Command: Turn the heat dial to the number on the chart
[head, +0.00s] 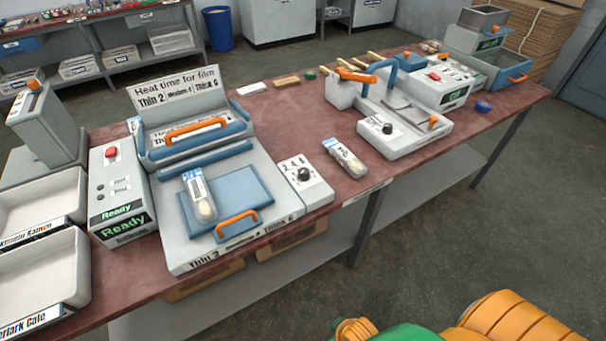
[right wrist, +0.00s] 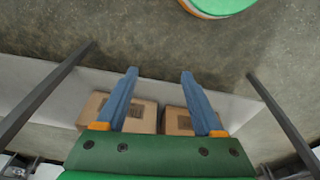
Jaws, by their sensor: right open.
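The heat dial (head: 303,174) is a black knob on a light grey box marked 2, 4 and 6, at the right side of the sealing press (head: 262,165). Its pointer direction is too small to tell. The chart (head: 180,92) stands upright behind the press and reads Thin 2, Medium 4, Thick 6. A clear packet with a spoon (head: 203,200) and a blue-white label lies on the blue plate (head: 252,190); its label is too small to read. My right gripper (right wrist: 160,72) is open and empty over the floor, away from the dial. My left gripper is not in view.
A control box (head: 118,190) with a red button and Ready displays stands left of the press. Another packet (head: 345,158) lies right of the dial, before a second machine (head: 405,125) with its own black knob. Cardboard boxes (right wrist: 178,120) sit on the shelf below.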

